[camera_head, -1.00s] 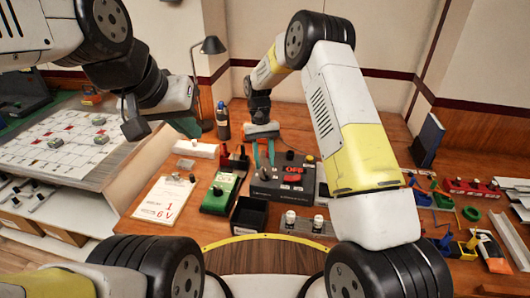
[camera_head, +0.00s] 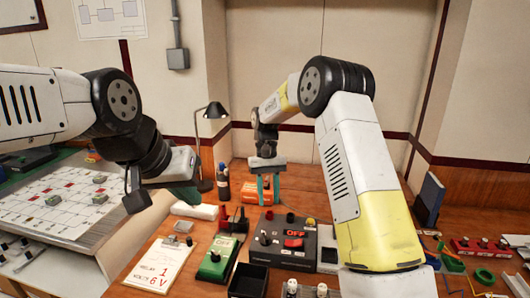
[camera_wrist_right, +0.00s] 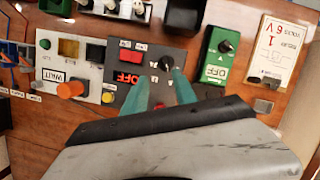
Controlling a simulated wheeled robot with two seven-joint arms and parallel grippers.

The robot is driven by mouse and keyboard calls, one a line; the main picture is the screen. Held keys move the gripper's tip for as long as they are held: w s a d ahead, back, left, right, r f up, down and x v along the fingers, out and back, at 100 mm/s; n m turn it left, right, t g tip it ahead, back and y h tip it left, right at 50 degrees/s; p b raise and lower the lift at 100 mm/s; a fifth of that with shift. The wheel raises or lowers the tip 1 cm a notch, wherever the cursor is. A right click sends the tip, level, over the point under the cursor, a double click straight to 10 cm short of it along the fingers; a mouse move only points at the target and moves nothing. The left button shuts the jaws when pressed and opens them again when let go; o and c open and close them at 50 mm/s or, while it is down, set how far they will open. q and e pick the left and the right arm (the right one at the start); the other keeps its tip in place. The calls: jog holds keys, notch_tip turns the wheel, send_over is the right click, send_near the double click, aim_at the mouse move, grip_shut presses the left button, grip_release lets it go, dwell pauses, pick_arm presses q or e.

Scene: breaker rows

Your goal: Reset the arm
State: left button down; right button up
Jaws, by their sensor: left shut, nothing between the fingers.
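The task names no separate object beyond my arms. My left gripper (camera_head: 188,194) hangs at the left between the grid board and the desk lamp. Its teal fingers are mostly hidden by the wrist, and it is shut and empty. My right gripper (camera_head: 268,188) hangs above the rear of a dark power box (camera_head: 266,255) with a red OFF display. Its two teal fingers are apart with nothing between them.
A green meter (camera_head: 216,260), a clipboard (camera_head: 160,265) and an empty black bin (camera_head: 248,282) stand on the wooden desk. A gridded board (camera_head: 60,205) lies at left. A blue binder (camera_head: 428,200) stands at right.

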jog(key=s+d+r+t+y, duration=0.1)
jog(key=s+d+r, duration=0.2)
jog(key=r, duration=0.2)
jog(key=s+d+r+t, duration=0.2)
jog(key=s+r, duration=0.2)
jog(key=r, duration=0.2)
jog(key=s+d+r+t+y, duration=0.1)
jog(key=s+d+r, duration=0.2)
jog(key=r, duration=0.2)
jog(key=s+d+r+m+t, duration=0.1)
jog(key=s+d+t, duration=0.1)
jog(key=s, duration=0.6)
jog(key=s+d+r+m+t, duration=0.1)
jog(key=s+d+t, duration=0.2)
jog(key=s, duration=0.5)
jog(key=shift+s+d+r+t+y, duration=0.15)
jog(key=shift+s+r+t+y, duration=0.15)
jog(key=shift+s+y, duration=0.1)
